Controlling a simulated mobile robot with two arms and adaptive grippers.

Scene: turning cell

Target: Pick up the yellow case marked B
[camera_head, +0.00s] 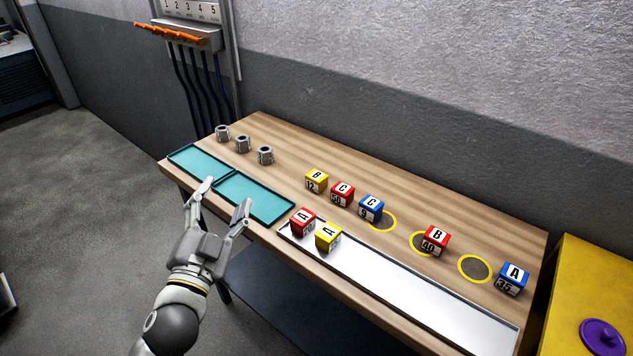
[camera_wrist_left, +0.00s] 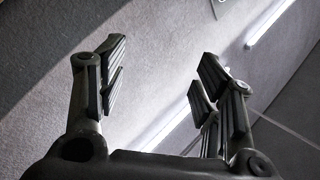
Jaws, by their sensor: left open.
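The yellow case marked B (camera_head: 316,181) stands on the wooden table, left of a red case marked C (camera_head: 342,194), in the head view. My left gripper (camera_head: 223,192) is open and empty at the table's front edge, near the teal trays and to the left of the yellow B case. In the left wrist view, the open fingers (camera_wrist_left: 160,85) have only wall and light strips beyond them. The yellow B case does not show there. My right gripper is not in view.
A blue case marked C (camera_head: 371,208), a red A (camera_head: 302,222) and a yellow A case (camera_head: 328,236) stand close by. A red B (camera_head: 435,240) and a blue A case (camera_head: 512,278) stand farther right. Teal trays (camera_head: 286,218) and a metal tray (camera_head: 440,314) line the front.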

